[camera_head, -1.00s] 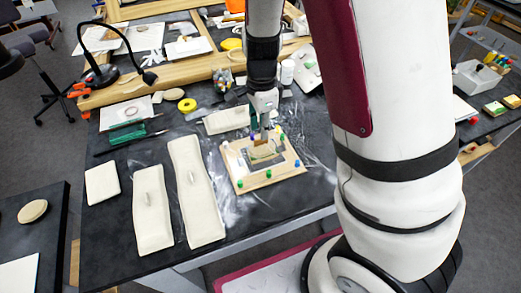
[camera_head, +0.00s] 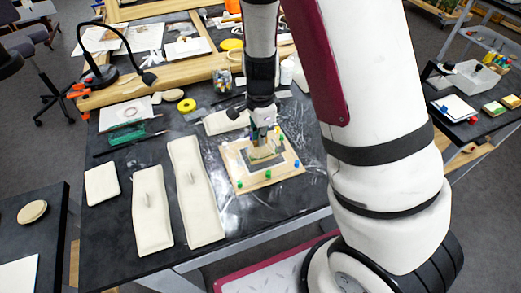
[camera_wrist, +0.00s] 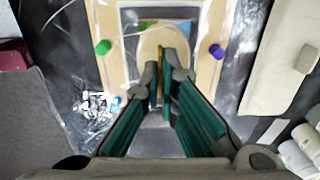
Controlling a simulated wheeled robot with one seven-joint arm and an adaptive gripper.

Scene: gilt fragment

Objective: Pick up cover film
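The pinned wooden board (camera_head: 283,177) lies on the dark table with a dark rectangle at its middle. A pale, rounded piece with an upright brown tab (camera_wrist: 159,58) is over that rectangle. I cannot tell the cover film for certain; the rounded piece may be part of it. My gripper (camera_head: 263,143) points down over the board. In the wrist view, my gripper's green fingers (camera_wrist: 161,78) are close together, with the brown tab between or just beyond the tips. Whether they touch it is unclear. The fingers hide part of the piece.
Green and blue pins (camera_wrist: 217,51) stand along the board. Two long pale pads (camera_head: 197,190) and a small pale block (camera_head: 102,185) lie to the left. Another pale pad (camera_head: 225,121) is behind the board. A black lamp (camera_head: 100,70) stands at the back left.

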